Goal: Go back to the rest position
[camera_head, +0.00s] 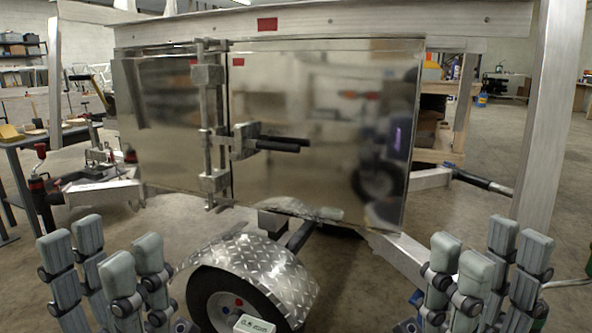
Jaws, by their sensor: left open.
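My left gripper (105,262) is at the lower left of the head view, fingers pointing up and spread apart, with nothing between them. My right gripper (487,262) is at the lower right in a similar pose, its fingers apart and empty. Both are in front of an aluminium trailer and touch none of it that I can see. The trailer has a shiny right door panel (325,110) and a left panel (165,120). A vertical latch bar (209,130) runs between them, with a dark handle (280,145) sticking out to the right.
A wheel with a diamond-plate fender (255,268) stands low between my grippers. An upright aluminium post (548,110) rises at the right. A workbench (35,140) with tools is at the left. Open floor (560,165) shows at the far right.

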